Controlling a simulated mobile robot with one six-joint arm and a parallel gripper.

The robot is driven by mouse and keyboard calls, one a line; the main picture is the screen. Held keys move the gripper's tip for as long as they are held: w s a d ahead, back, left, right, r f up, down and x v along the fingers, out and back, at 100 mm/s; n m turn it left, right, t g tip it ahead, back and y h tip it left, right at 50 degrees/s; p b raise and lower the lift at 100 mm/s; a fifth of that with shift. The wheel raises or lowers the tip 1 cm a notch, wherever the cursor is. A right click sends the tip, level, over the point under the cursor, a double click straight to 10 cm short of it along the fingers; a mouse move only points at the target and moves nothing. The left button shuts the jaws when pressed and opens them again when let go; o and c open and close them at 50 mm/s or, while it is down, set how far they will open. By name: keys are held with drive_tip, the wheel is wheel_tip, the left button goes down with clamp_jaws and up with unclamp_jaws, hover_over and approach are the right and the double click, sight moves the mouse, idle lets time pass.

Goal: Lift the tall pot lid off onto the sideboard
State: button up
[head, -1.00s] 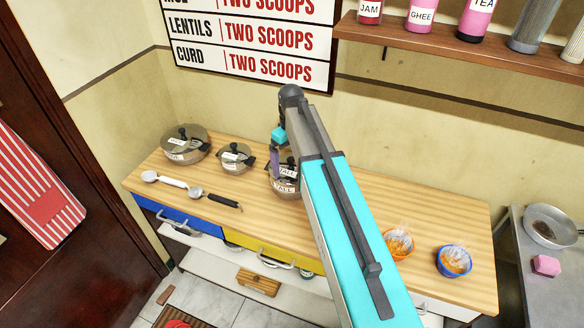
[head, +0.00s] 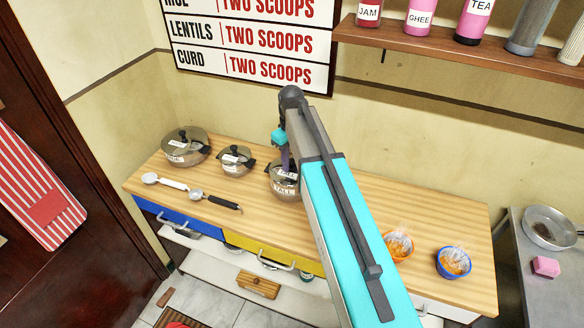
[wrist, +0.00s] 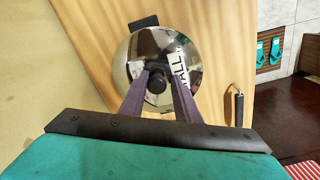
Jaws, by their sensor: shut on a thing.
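The tall pot (head: 285,190), steel with a "TALL" label, stands on the wooden sideboard (head: 330,215), partly behind my arm. Its shiny lid (head: 280,171) also carries a label and sits at the pot's mouth; I see no clear gap between them. In the wrist view the round lid (wrist: 138,62) fills the middle, with a dark pot handle (wrist: 143,22) beyond its edge. My gripper (wrist: 157,80) has its purple fingers shut on the lid's dark knob from above.
Two other lidded pots, one large (head: 174,155) and one small (head: 225,167), stand to the left. Two spoons lie in front of them. Orange (head: 391,248) and blue (head: 453,270) bowls stand to the right. Bare wood lies in front of the tall pot.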

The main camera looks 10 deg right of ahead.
drive_tip(key=shift+s+d+f, duration=0.1)
drive_tip(key=shift+f, duration=0.3)
drive_tip(key=shift+w+r+b, duration=0.2)
drive_tip(key=shift+r+b, duration=0.25)
drive_tip(key=shift+r, duration=0.15)
clamp_jaws()
drive_tip(key=shift+r, duration=0.75)
drive_tip(key=s+d+r+b, duration=0.2)
drive_tip(key=s+d+b, duration=0.2)
drive_tip(key=s+d, duration=0.4)
drive_tip(key=s, duration=0.5)
drive_tip(key=shift+s+r+b, duration=0.2)
drive_tip(key=shift+s+b, duration=0.15)
drive_tip(key=shift+s, duration=0.05)
hover_over(295, 180)
drive_tip(key=shift+s+d+f, duration=0.15)
drive_tip(key=shift+d+f, duration=0.05)
drive_tip(key=shift+f, duration=0.25)
drive_tip(key=shift+s+d+f, duration=0.1)
drive_tip(key=shift+d+f, duration=0.1)
drive_tip(key=shift+f, duration=0.25)
drive_tip(key=shift+w+a+f, duration=0.1)
drive_tip(key=shift+w+a, duration=0.2)
drive_tip(key=shift+a, duration=0.1)
drive_tip(key=shift+m, duration=0.3)
